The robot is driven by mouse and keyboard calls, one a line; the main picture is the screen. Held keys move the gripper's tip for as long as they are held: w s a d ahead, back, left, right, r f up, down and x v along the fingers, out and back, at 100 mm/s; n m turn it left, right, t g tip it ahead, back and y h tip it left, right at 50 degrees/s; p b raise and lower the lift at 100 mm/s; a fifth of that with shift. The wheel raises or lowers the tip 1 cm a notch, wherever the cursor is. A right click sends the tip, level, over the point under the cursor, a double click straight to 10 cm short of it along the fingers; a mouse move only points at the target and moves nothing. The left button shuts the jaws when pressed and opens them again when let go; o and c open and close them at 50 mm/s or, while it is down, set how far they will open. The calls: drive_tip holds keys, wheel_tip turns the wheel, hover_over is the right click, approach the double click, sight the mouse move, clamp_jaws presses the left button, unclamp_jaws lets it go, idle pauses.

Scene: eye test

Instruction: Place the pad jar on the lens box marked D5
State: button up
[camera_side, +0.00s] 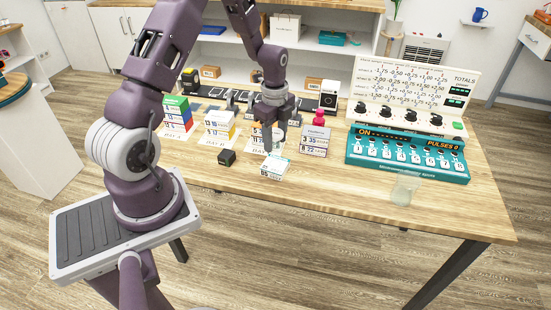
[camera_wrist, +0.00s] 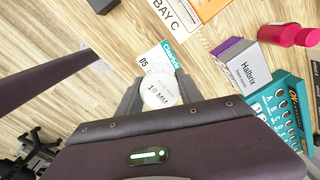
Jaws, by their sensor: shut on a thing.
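The pad jar (camera_wrist: 158,94) shows its round white top, marked 19 MM, between my fingers in the wrist view. My gripper (camera_side: 271,142) is shut on it, pointing down. A white and teal Clearvis lens box (camera_side: 275,168) lies on the table right below. In the wrist view its label (camera_wrist: 143,63) reads like D5. The jar covers part of this box in the wrist view. In the side view the jar is mostly hidden by my fingers and sits at or just above the box top; I cannot tell whether they touch.
A black cube (camera_side: 227,157) stands left of the box. A Halbrix box (camera_side: 315,140) and a magenta bottle (camera_side: 319,117) stand to its right, before a teal button panel (camera_side: 408,158). A clear cup (camera_side: 404,189) stands near the front right. Stacked boxes (camera_side: 219,123) stand behind.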

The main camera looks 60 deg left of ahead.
sight(275, 164)
wheel_tip(275, 164, down, 6)
drive_tip(key=shift+f, duration=0.1)
drive_tip(key=o, duration=1.4)
